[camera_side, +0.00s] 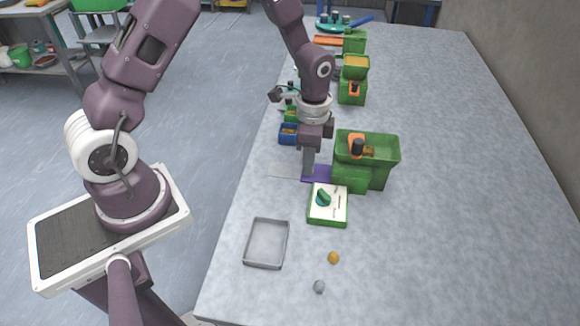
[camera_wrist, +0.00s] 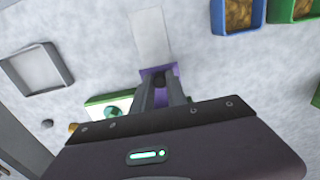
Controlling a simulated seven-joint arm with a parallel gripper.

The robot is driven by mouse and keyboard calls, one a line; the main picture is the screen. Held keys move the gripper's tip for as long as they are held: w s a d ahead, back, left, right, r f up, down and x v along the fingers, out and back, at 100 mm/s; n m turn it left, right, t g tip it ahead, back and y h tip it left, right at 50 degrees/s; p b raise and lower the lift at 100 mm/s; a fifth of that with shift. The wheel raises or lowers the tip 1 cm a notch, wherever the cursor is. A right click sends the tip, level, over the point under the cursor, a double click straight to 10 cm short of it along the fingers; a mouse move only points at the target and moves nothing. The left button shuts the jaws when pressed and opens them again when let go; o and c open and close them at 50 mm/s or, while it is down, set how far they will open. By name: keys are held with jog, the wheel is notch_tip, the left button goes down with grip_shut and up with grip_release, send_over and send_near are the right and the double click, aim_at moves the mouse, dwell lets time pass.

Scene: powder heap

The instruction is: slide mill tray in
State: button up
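The mill is a green box (camera_side: 375,178) with a wide open top and an orange-and-black part in it, in the side view. A flat purple piece, seemingly the mill tray (camera_side: 318,173), shows at the mill's left side, and in the wrist view (camera_wrist: 146,73). My gripper (camera_side: 308,177) points down at the purple piece's left part. In the wrist view my gripper's two fingers (camera_wrist: 160,84) reach the purple piece, with a small dark part between them. Whether they grip it is unclear. How far the purple piece reaches into the mill is hidden.
A pale flat strip (camera_side: 285,171) lies left of the purple piece. A green-edged tray with a white top (camera_side: 328,216) stands just in front of the mill. A grey metal tray (camera_side: 250,241), yellow ball (camera_side: 334,257) and grey ball (camera_side: 319,286) lie nearer. The table's right side is clear.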

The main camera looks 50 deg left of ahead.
jog(key=o, duration=0.4)
jog(key=shift+w+d, duration=0.15)
jog(key=shift+c, duration=0.2)
jog(key=shift+r, duration=3.75)
jog(key=shift+r, duration=0.25)
jog(key=s+r+n+t, duration=0.1)
jog(key=s+r+n, duration=0.1)
jog(key=s+r, duration=0.3)
jog(key=s+r+n+t, duration=0.1)
jog(key=s+r+n, duration=0.1)
jog(key=r, duration=0.5)
jog(key=s+r+n+t, duration=0.1)
jog(key=s+r+n, duration=0.1)
jog(key=s, duration=0.5)
jog(key=s+r+n+t, duration=0.2)
jog(key=s+r+n, duration=0.1)
jog(key=s, duration=0.4)
jog(key=shift+s+d+t, duration=0.15)
jog(key=shift+d+t, duration=0.15)
jog(key=shift+d, duration=0.15)
